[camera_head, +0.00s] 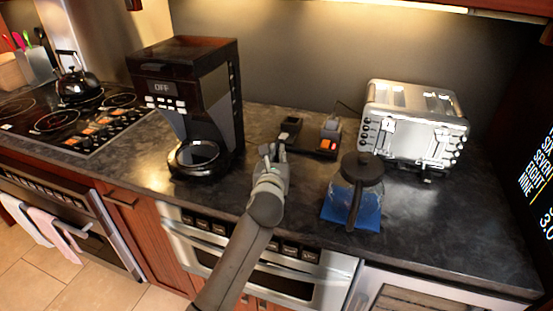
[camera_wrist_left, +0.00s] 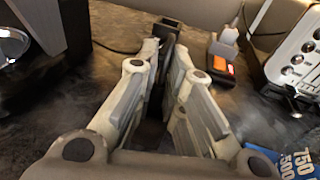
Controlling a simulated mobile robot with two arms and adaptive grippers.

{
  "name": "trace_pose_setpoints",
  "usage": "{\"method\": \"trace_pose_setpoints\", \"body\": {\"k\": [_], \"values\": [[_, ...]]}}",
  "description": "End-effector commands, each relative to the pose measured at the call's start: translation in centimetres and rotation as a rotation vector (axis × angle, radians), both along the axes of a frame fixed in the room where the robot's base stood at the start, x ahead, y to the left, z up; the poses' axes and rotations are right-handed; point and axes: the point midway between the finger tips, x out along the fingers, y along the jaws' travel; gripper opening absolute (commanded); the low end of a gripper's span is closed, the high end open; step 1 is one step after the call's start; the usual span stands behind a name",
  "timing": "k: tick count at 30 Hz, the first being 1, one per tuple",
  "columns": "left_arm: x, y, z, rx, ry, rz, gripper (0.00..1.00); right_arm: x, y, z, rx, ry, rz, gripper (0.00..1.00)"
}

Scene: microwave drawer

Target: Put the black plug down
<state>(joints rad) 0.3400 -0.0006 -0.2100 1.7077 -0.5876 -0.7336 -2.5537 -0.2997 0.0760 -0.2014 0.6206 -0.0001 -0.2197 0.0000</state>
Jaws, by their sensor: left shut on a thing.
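My left gripper (camera_head: 273,153) reaches over the counter between the coffee maker and the power strip. In the left wrist view its fingers (camera_wrist_left: 166,48) are close together at the tips, with the black plug (camera_wrist_left: 167,32) at the tips. The plug is largely hidden by the fingers, and I cannot tell whether it touches the counter. A thin dark cord runs to the left from behind the fingers. My right gripper is not in view.
A coffee maker (camera_head: 205,85) stands left. A black strip with an orange switch (camera_head: 328,144) lies right of the gripper. The counter front (camera_head: 440,240) is clear.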

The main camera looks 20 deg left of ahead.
Motion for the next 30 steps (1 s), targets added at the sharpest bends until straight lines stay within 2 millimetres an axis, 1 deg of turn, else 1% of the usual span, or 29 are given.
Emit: {"method": "trace_pose_setpoints", "body": {"k": [1, 3, 14, 15, 19, 30], "values": [[-0.01, -0.05, -0.48, -0.002, 0.001, 0.000, 0.00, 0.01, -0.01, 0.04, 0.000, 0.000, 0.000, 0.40], [0.00, -0.01, -0.79, -0.002, -0.002, 0.000, 0.00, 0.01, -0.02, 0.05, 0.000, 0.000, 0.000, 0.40], [-0.01, 0.02, -1.15, 0.002, -0.003, 0.000, 0.00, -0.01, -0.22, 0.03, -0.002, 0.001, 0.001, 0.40], [-0.01, 0.01, -1.12, 0.001, -0.003, 0.000, 0.15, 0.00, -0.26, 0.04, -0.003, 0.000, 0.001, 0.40], [-0.02, 0.02, -1.13, 0.000, -0.002, 0.000, 0.32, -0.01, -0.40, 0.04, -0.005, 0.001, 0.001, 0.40], [-0.02, 0.01, -0.85, -0.001, -0.003, 0.000, 0.32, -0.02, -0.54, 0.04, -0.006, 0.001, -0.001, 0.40]]}}
